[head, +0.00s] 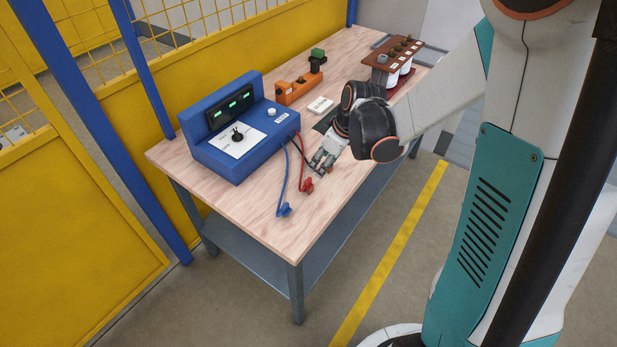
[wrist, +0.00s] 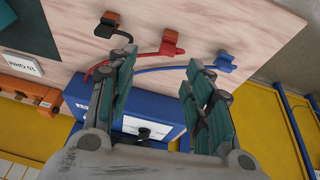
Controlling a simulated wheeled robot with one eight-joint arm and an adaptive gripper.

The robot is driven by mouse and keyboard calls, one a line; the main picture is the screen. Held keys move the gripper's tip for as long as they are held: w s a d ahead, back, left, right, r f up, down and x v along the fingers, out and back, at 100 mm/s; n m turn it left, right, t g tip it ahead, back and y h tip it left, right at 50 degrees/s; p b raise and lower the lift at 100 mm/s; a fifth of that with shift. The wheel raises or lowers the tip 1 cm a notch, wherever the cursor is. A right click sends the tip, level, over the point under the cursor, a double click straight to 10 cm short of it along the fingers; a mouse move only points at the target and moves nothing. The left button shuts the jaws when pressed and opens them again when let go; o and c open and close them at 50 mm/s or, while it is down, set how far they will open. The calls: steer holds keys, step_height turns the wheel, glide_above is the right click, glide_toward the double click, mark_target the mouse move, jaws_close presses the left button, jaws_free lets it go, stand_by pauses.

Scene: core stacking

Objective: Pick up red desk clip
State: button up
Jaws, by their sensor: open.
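The red desk clip (head: 307,186) lies on the wooden table, at the end of a red cable from the blue power box (head: 240,125). In the wrist view the red clip (wrist: 171,43) lies just beyond the fingertips, in line with the gap between them. My gripper (head: 322,161) is above the table, close to the red clip on its upper right. In the wrist view my gripper (wrist: 162,65) is open with nothing between its fingers.
A blue clip (head: 284,210) lies nearer the table's front edge. A dark clip (wrist: 110,22) lies on the other side of the red one. The table's near left corner is clear.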

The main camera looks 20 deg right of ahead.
mark_target(310, 181)
steer(key=shift+m+y, duration=0.3)
steer(key=b+x, duration=0.1)
steer(key=x, duration=0.3)
steer(key=b+x, duration=0.2)
steer(key=x, duration=0.2)
steer(key=shift+s+a, duration=0.2)
steer(key=shift+s, duration=0.05)
steer(key=b+x, duration=0.2)
steer(key=x, duration=0.3)
steer(key=shift+a+f+b, duration=0.1)
steer(key=shift+f+b, duration=0.05)
steer(key=shift+b, duration=0.25)
jaws_close()
